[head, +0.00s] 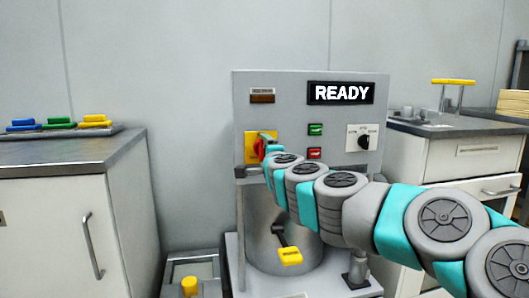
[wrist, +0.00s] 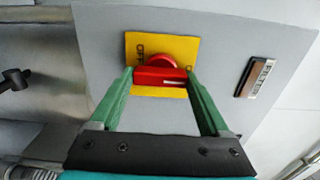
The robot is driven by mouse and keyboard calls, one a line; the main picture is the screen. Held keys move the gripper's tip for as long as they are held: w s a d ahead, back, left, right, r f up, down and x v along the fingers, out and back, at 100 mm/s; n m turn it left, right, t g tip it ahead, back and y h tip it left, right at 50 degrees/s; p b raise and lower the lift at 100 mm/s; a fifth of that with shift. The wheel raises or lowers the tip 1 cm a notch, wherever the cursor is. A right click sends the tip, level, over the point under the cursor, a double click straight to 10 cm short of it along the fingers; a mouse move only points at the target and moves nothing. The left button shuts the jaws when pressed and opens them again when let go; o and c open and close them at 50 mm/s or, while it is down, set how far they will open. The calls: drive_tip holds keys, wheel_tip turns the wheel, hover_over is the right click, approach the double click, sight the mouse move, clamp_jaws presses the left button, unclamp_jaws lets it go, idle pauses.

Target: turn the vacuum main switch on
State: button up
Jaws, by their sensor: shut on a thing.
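The main switch is a red rotary handle (wrist: 161,76) on a yellow plate (wrist: 133,47), set in the grey machine panel. In the head view the yellow plate (head: 250,148) is at the panel's left, and the red handle (head: 261,149) is partly hidden by my gripper (head: 268,142). In the wrist view my gripper (wrist: 162,84) has its two green fingers at either side of the red handle, shut on it. The handle's bar lies across that picture, nearly level. Lettering on the plate above it is only partly readable.
The panel has a display (head: 341,93) reading READY, a green button (head: 315,129), a red button (head: 314,153) and a selector knob (head: 363,141). A yellow-ended lever (head: 290,256) sticks out below. Cabinets stand left (head: 75,215) and right (head: 462,160).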

drive_tip(key=shift+f, duration=0.1)
drive_tip(key=o, duration=1.2)
drive_tip(key=shift+s, duration=0.1)
drive_tip(key=v, duration=0.7)
drive_tip(key=shift+s+d, duration=0.15)
drive_tip(key=shift+s, duration=0.15)
